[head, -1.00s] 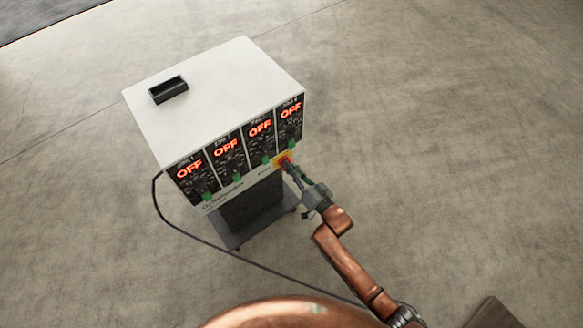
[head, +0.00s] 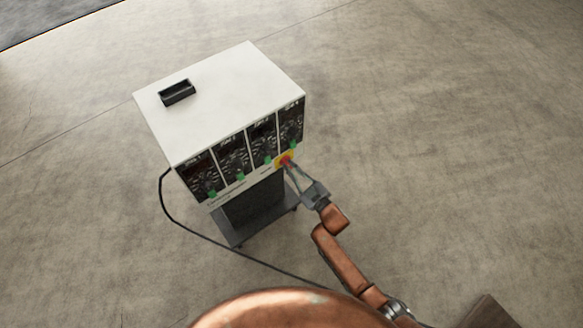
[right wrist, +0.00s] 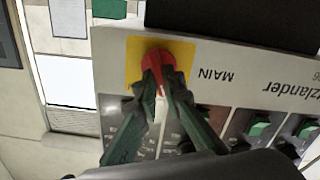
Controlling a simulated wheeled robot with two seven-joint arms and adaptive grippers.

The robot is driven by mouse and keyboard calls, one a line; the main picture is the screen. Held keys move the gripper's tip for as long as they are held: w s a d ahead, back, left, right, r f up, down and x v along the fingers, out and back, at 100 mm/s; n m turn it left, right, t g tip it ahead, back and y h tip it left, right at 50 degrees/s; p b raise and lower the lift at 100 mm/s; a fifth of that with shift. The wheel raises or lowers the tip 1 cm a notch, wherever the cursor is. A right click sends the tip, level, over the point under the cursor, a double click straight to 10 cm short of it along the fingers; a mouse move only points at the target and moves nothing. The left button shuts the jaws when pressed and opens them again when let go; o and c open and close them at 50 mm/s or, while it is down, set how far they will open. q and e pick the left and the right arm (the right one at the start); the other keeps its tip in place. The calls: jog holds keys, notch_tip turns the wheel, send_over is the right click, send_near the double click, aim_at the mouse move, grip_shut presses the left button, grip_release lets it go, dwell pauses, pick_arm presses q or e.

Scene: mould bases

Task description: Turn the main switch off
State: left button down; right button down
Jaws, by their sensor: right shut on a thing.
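The main switch is a red knob on a yellow plate at the lower right of the cabinet's front, and it shows in the head view (head: 284,159). In the right wrist view the red knob (right wrist: 157,62) sits on its yellow plate (right wrist: 133,72) beside the word MAIN. My right gripper (right wrist: 160,85) is shut on the red knob, one finger on each side. In the head view my right gripper (head: 294,170) reaches the knob from the lower right. The four displays on the cabinet (head: 222,98) are dark. My left gripper is not in view.
Several green switches (head: 240,177) line the front below the panels. A black tray (head: 177,92) is on the white top. A dark cable (head: 205,240) runs from the cabinet's left side across the floor.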

jog(key=shift+s+a+f+n, duration=0.1)
jog(key=shift+f+n, duration=0.05)
jog(key=shift+n, duration=2.05)
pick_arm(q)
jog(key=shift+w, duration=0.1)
pick_arm(e)
jog(key=c, duration=2)
grip_release()
jog(key=shift+c, duration=0.2)
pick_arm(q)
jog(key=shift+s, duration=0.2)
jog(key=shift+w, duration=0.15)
pick_arm(e)
jog(key=v, duration=1.2)
